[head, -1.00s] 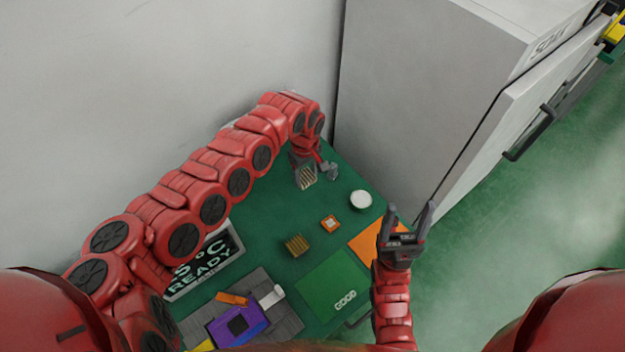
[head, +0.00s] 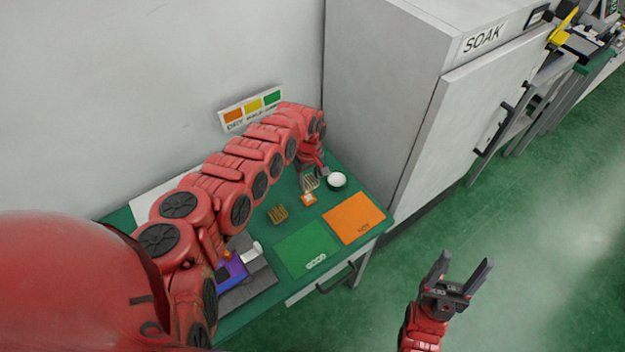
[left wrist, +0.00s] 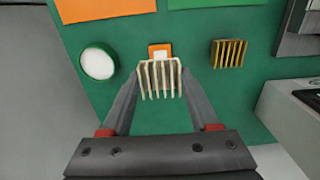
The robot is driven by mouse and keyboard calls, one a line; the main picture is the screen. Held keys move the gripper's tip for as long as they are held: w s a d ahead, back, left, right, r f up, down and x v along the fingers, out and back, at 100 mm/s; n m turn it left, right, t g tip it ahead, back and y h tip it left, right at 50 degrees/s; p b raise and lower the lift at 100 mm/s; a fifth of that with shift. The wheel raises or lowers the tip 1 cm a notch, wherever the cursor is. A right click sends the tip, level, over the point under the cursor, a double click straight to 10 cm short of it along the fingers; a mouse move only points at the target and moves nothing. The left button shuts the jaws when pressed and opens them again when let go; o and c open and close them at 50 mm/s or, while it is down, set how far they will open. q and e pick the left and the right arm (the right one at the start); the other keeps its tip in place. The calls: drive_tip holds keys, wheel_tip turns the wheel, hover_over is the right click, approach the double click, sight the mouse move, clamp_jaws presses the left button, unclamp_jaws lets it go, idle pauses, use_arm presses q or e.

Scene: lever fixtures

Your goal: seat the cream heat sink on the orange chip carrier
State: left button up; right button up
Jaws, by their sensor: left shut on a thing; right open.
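My left gripper (head: 316,174) is shut on the cream heat sink (head: 309,183), a finned block. In the left wrist view the heat sink (left wrist: 160,80) sits between the two fingertips with its fins toward the camera. The orange chip carrier (head: 308,200) lies on the green table just in front of the heat sink. In the left wrist view the carrier (left wrist: 153,47) shows a pale centre, just beyond the heat sink's edge. I cannot tell whether they touch. My right gripper (head: 462,277) is open and empty, out past the table's right side.
A brass-coloured finned block (head: 277,214) stands left of the carrier. A round white dish (head: 337,180) is close on the right. A green GOOD mat (head: 303,248) and an orange mat (head: 356,218) lie in front. The SOAK cabinet (head: 390,90) stands behind right.

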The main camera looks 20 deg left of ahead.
use_arm(q)
drive_tip(key=shift+f+b, duration=0.45)
drive_tip(key=shift+f, duration=0.3)
drive_tip(key=shift+f+b, duration=0.6)
drive_tip(key=shift+f, duration=0.2)
drive_tip(key=shift+r+p, duration=0.1)
drive_tip(key=shift+p, duration=0.2)
drive_tip(key=shift+f, duration=0.25)
drive_tip(key=shift+f+b, duration=0.55)
drive_tip(key=shift+b, duration=0.1)
drive_tip(key=shift+f, duration=0.1)
